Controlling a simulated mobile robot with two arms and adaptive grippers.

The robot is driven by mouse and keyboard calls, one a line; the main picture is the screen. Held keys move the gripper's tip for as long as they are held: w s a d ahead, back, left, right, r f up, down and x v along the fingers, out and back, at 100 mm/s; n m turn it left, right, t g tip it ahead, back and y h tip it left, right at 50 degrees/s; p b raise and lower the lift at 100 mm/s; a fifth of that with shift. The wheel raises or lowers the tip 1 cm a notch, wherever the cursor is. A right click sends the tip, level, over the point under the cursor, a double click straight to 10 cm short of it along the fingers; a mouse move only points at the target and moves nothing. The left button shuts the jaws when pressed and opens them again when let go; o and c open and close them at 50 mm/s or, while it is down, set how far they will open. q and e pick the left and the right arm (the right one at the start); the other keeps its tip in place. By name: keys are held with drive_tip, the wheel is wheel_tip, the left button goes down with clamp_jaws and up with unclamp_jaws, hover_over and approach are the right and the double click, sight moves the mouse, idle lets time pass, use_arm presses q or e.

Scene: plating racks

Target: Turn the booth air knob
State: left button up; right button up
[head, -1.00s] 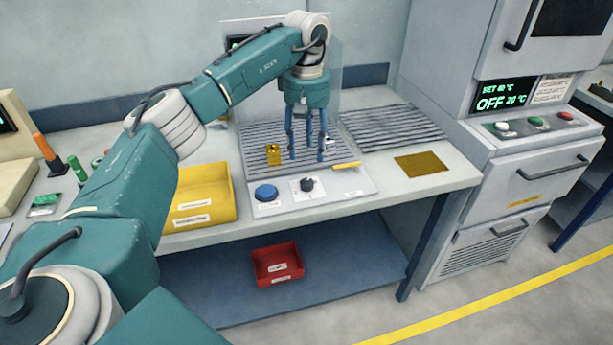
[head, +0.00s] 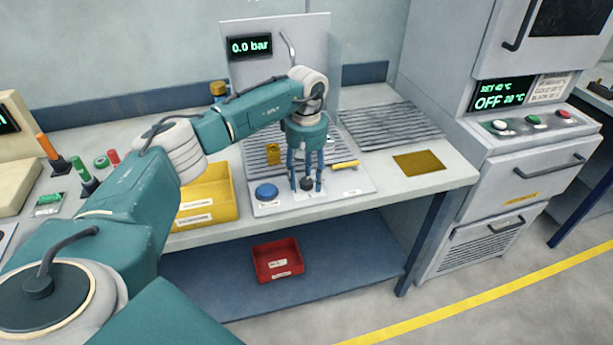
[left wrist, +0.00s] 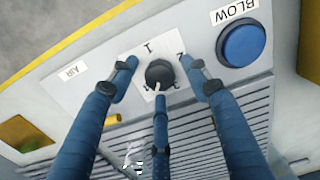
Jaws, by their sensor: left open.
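The booth air knob is a small black rotary knob (head: 307,184) with a white pointer, on a white dial plate at the front of the booth panel. In the left wrist view the knob (left wrist: 160,74) sits between my fingertips, with free space around it. My left gripper (head: 306,186) points down over the knob with its blue fingers spread open. It also shows in the left wrist view (left wrist: 158,75), empty and not touching the knob as far as I can tell. The pressure display (head: 249,46) reads 0.0 bar. My right gripper is out of view.
A blue BLOW button (head: 266,191) is left of the knob. A yellow handle (head: 345,165) lies to its right, and a small brass block (head: 273,154) stands behind. A yellow bin (head: 208,197) is at left, and a red bin (head: 277,259) on the shelf below.

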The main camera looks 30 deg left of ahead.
use_arm(q)
drive_tip(key=c, duration=1.1)
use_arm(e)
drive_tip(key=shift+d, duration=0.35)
